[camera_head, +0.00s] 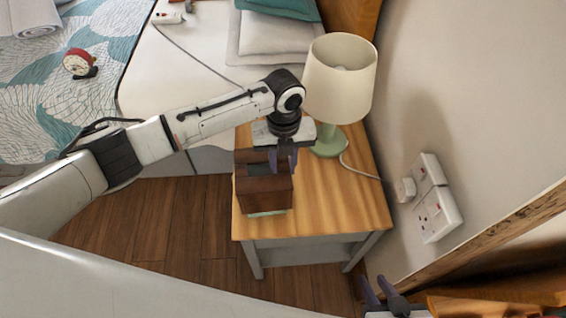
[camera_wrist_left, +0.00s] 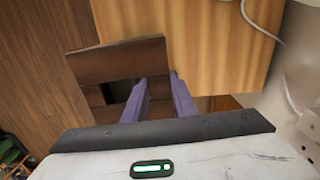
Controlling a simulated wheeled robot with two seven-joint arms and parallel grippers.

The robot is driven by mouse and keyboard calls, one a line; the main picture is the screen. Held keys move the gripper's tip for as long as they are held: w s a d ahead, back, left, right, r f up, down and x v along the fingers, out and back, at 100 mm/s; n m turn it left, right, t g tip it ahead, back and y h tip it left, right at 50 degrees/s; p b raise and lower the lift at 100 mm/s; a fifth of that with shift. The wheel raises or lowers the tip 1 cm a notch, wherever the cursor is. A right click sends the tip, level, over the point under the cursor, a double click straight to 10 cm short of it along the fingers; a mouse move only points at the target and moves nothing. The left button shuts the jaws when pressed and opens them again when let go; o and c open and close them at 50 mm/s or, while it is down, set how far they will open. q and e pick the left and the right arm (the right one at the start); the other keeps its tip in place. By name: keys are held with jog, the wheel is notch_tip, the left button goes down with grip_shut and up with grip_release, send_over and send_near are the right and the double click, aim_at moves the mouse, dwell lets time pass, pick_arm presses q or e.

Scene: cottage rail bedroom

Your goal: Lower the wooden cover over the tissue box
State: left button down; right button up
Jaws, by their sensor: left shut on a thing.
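The dark brown wooden cover (camera_head: 264,196) is at the front left of the nightstand top. A pale green strip of the tissue box (camera_head: 267,213) shows below the cover's front edge; the rest of the box is hidden. My left gripper (camera_head: 283,162) is shut on the cover at its right rear part. In the left wrist view the cover (camera_wrist_left: 115,62) shows its broad brown face and a dark opening beside the purple fingers. Whether the cover touches the nightstand cannot be told. My right gripper (camera_head: 383,291) is at the bottom right, fingers apart and empty, away from the nightstand.
A lamp with a cream shade (camera_head: 340,80) and green base stands close behind my left gripper, its cord running right. The nightstand (camera_head: 335,205) is bare at the front right. A wall socket (camera_head: 435,205) is to the right; the bed (camera_head: 170,75) is behind.

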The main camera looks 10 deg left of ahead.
pick_arm(q)
jog(key=shift+f+b, duration=0.7)
jog(key=shift+f, duration=0.6)
dwell(0.4)
jog(key=c, duration=1.4)
grip_release()
notch_tip(320, 180, up, 10)
jog(key=shift+r, duration=0.2)
jog(key=shift+d, duration=0.1)
